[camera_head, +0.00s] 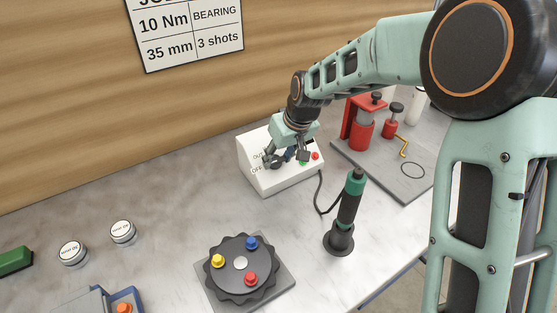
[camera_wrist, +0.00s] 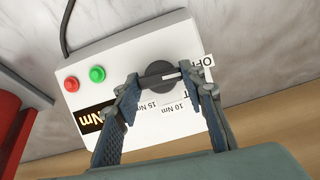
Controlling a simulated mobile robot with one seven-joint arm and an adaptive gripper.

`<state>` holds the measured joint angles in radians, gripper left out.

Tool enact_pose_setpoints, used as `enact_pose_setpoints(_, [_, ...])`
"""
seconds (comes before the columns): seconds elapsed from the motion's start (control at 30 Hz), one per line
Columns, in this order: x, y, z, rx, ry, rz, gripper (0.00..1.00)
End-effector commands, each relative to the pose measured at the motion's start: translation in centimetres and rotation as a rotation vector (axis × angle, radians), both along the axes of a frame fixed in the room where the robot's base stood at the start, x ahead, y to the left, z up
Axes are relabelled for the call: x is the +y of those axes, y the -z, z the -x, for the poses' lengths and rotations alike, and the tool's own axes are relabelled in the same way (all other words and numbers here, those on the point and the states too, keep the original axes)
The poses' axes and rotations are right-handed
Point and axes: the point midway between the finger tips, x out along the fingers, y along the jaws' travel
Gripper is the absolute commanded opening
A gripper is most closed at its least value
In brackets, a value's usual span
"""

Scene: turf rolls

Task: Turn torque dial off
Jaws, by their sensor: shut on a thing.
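The torque dial (camera_wrist: 157,82) is a dark round knob with a white pointer line, on a sloped white control box (camera_head: 285,178). In the wrist view its pointer aims right, toward the side with the OFF label (camera_wrist: 208,63). Labels 10 Nm and 15 Nm lie below it in that view. My gripper (camera_wrist: 167,80) has one finger on either side of the dial and is shut on it. My gripper also shows in the head view (camera_head: 288,157), where it hides most of the dial. A display reading Nm (camera_wrist: 91,120) is partly covered by a finger.
Green (camera_wrist: 97,73) and red (camera_wrist: 71,84) buttons sit on the box near my fingers. A green-and-black screwdriver (camera_head: 347,210) stands in front, its cable nearby. A red press (camera_head: 365,125) stands to the right. A black turntable (camera_head: 240,285) with coloured knobs is in front.

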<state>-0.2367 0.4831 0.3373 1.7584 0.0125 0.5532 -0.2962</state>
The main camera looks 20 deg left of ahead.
Motion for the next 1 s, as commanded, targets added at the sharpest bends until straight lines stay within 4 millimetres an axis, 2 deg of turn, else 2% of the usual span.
enact_pose_setpoints(0.17, [0.1, 0.1, 0.0, -0.047, -0.066, 0.038, 0.13])
enact_pose_setpoints(0.43, [0.1, 0.0, 0.0, -0.05, -0.071, 0.041, 0.13])
enact_pose_setpoints(0.47, [0.1, 0.0, 0.0, -0.05, -0.071, 0.041, 0.38])
enact_pose_setpoints(0.6, [0.0, 0.0, 0.0, -0.049, -0.071, 0.041, 0.54])
enact_pose_setpoints(0.87, [0.0, 0.0, 0.0, -0.049, -0.07, 0.04, 0.55])
enact_pose_setpoints(1.0, [-0.2, -0.8, 0.2, -0.05, -0.068, 0.04, 0.55])
